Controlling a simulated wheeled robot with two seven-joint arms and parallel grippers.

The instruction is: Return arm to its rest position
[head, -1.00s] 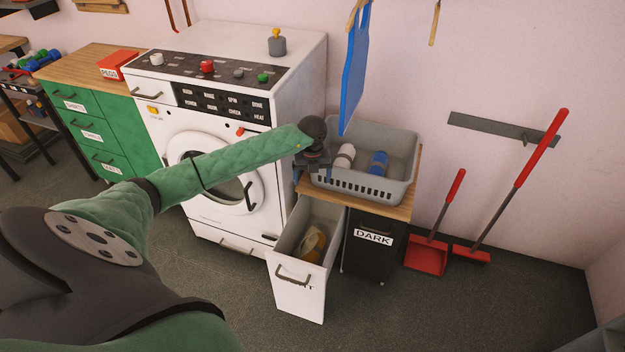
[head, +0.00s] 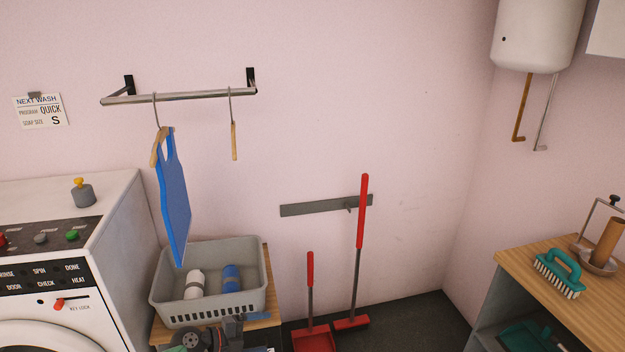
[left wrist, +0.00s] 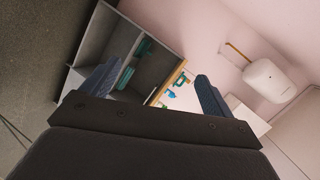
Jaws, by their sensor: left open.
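My left gripper (head: 257,333) shows at the bottom edge of the head view, in front of the grey basket's stand. Its arm is mostly out of the picture. In the left wrist view the two blue-grey fingers (left wrist: 155,88) stand wide apart with nothing between them, so it is open and empty. Beyond them are a grey shelf unit and the pink wall. My right gripper is in neither view.
A grey basket (head: 209,311) with a white and a blue roll stands right behind the gripper. The washing machine (head: 122,240) is at left. A red dustpan (head: 313,339) and broom (head: 358,255) lean right. A wooden-topped shelf (head: 530,285) is far right.

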